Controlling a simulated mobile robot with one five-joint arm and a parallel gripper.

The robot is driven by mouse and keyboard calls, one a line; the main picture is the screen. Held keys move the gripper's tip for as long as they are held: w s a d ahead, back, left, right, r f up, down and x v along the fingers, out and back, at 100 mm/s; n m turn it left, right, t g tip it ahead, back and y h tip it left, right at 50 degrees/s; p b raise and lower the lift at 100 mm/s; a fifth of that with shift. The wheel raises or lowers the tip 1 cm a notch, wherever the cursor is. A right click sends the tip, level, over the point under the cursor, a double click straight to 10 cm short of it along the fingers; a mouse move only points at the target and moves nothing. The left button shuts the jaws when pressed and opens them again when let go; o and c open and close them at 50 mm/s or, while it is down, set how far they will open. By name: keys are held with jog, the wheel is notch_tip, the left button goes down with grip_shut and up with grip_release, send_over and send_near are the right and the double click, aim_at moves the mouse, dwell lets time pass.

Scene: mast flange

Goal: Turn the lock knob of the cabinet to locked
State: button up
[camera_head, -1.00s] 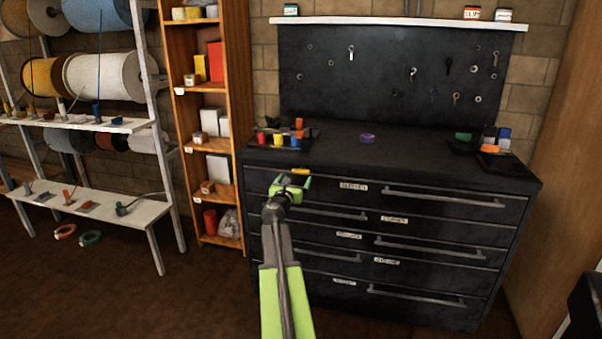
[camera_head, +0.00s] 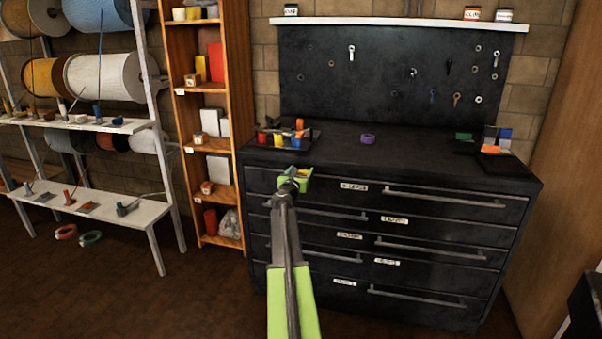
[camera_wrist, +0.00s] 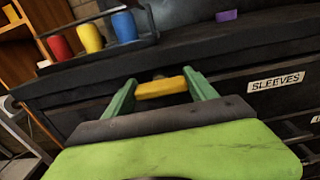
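The black cabinet (camera_head: 330,228) stands ahead with several drawers. Its lock knob (camera_wrist: 161,87) is a yellow bar on the upper front, lying nearly level with a slight tilt in the wrist view. A dark round mount shows just behind it. My gripper (camera_wrist: 161,88) is open, with one green finger at each end of the bar. The fingers are close to the bar's ends; I cannot tell whether they touch. In the head view my gripper (camera_head: 295,177) is at the cabinet's upper left front and hides most of the knob.
A dark tray (camera_head: 312,138) with red, yellow and blue pieces sits on the cabinet top at left. Long drawer handles (camera_head: 445,199) stick out to the right. A wooden shelf (camera_head: 240,110) stands close on the left.

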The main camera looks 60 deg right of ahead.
jog(key=c, duration=0.5)
jog(key=shift+w, duration=0.25)
jog(key=shift+c, duration=0.4)
jog(key=shift+s, duration=0.15)
